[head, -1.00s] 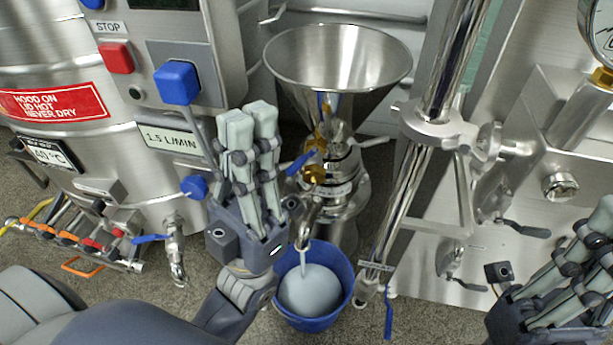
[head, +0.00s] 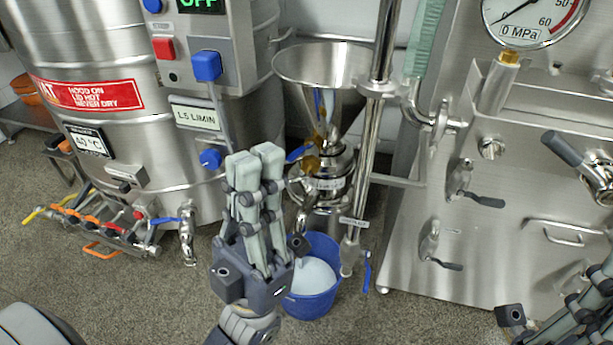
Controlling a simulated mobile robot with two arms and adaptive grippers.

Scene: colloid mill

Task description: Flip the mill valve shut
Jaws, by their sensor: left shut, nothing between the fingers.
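The mill (head: 335,185) stands mid-picture under a steel funnel (head: 325,75). A blue lever (head: 299,153) sits beside brass fittings (head: 312,164) just below the funnel. My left gripper (head: 257,162) is upright and shut with nothing in it, left of the mill in the picture. Its fingers and palm hide part of the mill's lower left side and outlet. A blue bucket (head: 333,248) with pale liquid (head: 318,275) stands below, partly behind the gripper. My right gripper (head: 596,290) is cut off at the lower right edge, so its fingertips are hidden.
A steel tank (head: 110,50) and a control box with a blue knob (head: 206,66) stand left. A steel pipe (head: 367,160) with a blue lever (head: 367,271) runs right of the mill. A steel panel (head: 480,235) with handles fills the right. Grey floor shows at lower left.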

